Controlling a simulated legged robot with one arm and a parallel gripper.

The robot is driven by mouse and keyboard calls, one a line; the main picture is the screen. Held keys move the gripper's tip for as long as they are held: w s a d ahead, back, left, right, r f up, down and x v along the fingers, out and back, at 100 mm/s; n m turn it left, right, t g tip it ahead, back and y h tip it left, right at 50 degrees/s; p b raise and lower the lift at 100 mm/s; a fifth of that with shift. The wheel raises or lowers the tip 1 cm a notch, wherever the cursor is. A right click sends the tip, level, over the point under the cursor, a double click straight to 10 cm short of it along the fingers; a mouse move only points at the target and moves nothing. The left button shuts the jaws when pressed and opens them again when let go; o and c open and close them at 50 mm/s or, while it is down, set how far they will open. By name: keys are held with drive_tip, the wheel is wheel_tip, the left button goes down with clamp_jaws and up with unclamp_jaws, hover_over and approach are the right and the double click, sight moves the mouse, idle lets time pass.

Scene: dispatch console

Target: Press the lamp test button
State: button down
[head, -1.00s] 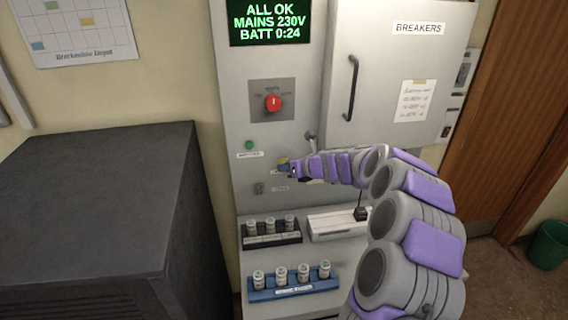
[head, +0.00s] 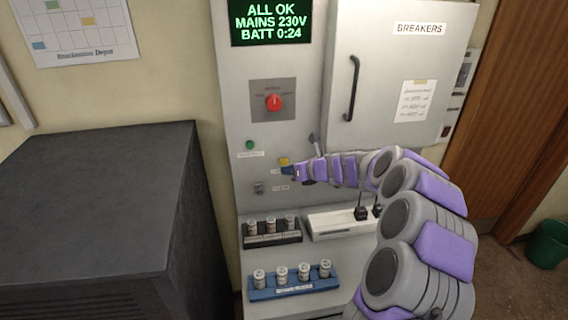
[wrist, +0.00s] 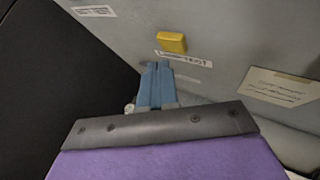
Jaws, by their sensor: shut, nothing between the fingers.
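A yellow button (head: 284,160) sits on the grey console panel (head: 232,195), with a small label below it that I cannot read clearly. It also shows in the wrist view (wrist: 171,42), just beyond my fingertips. A round green button or lamp (head: 250,145) with a white label is to its left; its label is unreadable too. My gripper (head: 288,170) is shut and empty, its blue fingers (wrist: 157,66) together just below the yellow button. The fingertips appear apart from the button, though the exact gap to the panel is hard to tell.
Breaker door (head: 400,60) with a black handle is at right. Fuse racks (head: 294,290) stand on the ledge below. A dark cabinet (head: 95,210) fills the left.

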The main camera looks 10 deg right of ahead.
drive_tip(key=shift+s, duration=0.1)
drive_tip(key=shift+s, duration=2.45)
drive_tip(key=shift+r, duration=0.15)
idle(5.2)
